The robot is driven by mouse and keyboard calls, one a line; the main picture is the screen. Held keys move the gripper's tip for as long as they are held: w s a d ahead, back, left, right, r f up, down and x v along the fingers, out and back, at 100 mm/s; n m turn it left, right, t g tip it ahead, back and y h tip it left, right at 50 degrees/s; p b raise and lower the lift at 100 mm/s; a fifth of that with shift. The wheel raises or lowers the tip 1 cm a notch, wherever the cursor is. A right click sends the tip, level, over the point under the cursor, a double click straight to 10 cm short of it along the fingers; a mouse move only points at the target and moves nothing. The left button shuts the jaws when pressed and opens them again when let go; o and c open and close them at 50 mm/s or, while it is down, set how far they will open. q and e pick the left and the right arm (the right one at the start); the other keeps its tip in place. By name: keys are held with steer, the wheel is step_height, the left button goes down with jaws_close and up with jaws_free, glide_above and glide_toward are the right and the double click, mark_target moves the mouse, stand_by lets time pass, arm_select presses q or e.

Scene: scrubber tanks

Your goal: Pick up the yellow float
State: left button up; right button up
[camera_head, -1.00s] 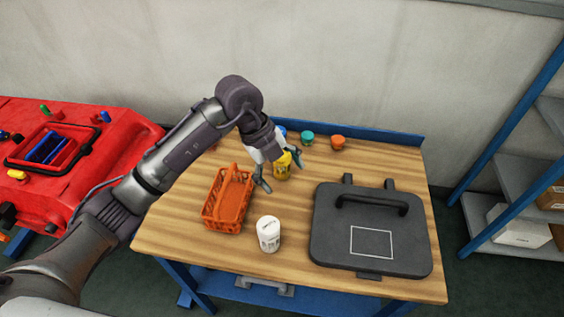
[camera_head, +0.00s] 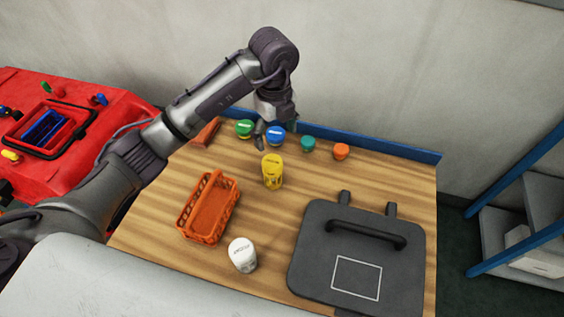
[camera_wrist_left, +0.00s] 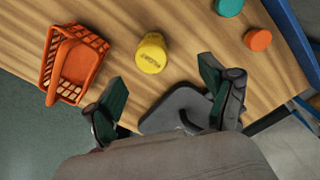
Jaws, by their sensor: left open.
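The yellow float (camera_head: 273,173), a short upright cylinder with dark markings, stands on the wooden table behind the black case. In the left wrist view the yellow float (camera_wrist_left: 151,53) shows from above, beyond the fingertips and apart from them. My left gripper (camera_head: 274,130) is open and empty, above the table's back part, over and behind the float. In the left wrist view its two green-padded fingers (camera_wrist_left: 162,85) are spread wide. My right gripper is not in view.
An orange basket (camera_head: 183,222) and a white container (camera_head: 242,255) stand left and in front. A black case (camera_head: 310,265) lies at right. Green (camera_head: 244,128), blue (camera_head: 276,136), teal (camera_head: 308,144) and orange (camera_head: 341,151) items line the back. A red machine (camera_head: 110,125) stands left.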

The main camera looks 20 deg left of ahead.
mark_target(272, 162)
arm_select(q)
steer(key=f, duration=0.2)
steer(key=f+p, duration=0.1)
steer(key=f, duration=0.1)
steer(key=s+f, duration=0.1)
steer(key=f, duration=0.1)
steer(key=shift+a+f, duration=0.2)
steer(key=shift+f, duration=0.2)
steer(key=shift+f+p, duration=0.3)
steer(key=f+p, duration=0.1)
steer(key=f, duration=0.1)
steer(key=s+f+p, duration=0.1)
steer(key=f, duration=0.1)
steer(key=shift+f, duration=0.6)
steer(key=shift+w, duration=0.15)
steer(key=c, duration=1.3)
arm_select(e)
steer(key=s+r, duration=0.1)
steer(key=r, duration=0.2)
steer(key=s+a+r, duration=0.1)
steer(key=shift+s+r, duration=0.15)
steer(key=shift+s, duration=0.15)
